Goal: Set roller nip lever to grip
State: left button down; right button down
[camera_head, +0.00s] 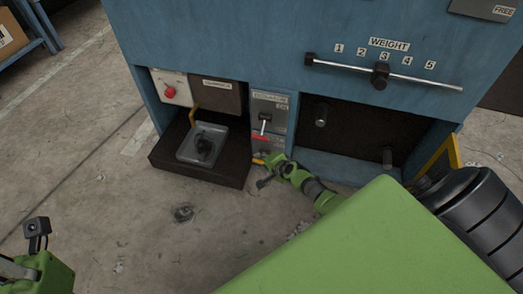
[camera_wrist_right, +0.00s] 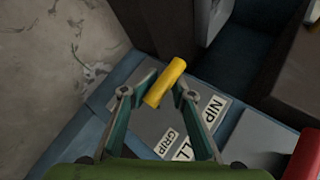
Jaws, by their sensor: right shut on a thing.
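The roller nip lever has a yellow handle (camera_wrist_right: 165,82), which lies between the fingertips of my right gripper (camera_wrist_right: 154,90) in the right wrist view. The gripper is shut on this handle. Behind it is a grey plate with a "GRIP" label (camera_wrist_right: 166,142) and a partly hidden "NIP" label (camera_wrist_right: 216,107). In the head view my right gripper (camera_head: 265,172) is low at the front of the blue machine, with a bit of yellow at its tip. My left gripper (camera_head: 37,232) is at the lower left, away from the machine; its fingers are unclear.
The blue machine (camera_head: 215,35) carries a weight slider (camera_head: 380,75), a red button (camera_head: 170,92) and a small switch lever (camera_head: 264,122). A dark ledge with a grey tray (camera_head: 186,150) projects left of my right gripper. A red part (camera_wrist_right: 304,155) is close by at right.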

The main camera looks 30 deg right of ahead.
jog(key=shift+s+a+m+g+y+p, duration=0.3)
jog(key=shift+g+y+p, duration=0.3)
jog(key=shift+g+p, duration=0.15)
jog(key=shift+w+r, duration=0.1)
jog(key=c, duration=1.8)
grip_release()
jog(key=shift+r, duration=0.1)
jog(key=shift+o, duration=0.2)
jog(key=shift+w+d+r, duration=0.1)
jog(key=shift+d+r, duration=0.05)
jog(key=shift+r, duration=0.05)
jog(key=shift+d+r, duration=0.1)
jog(key=shift+d, duration=0.05)
jog(key=a+v, duration=0.1)
jog(key=v, duration=1)
jog(key=shift+s+d+r, duration=0.2)
jog(key=shift+s+d, duration=0.15)
jog(key=shift+d, duration=0.1)
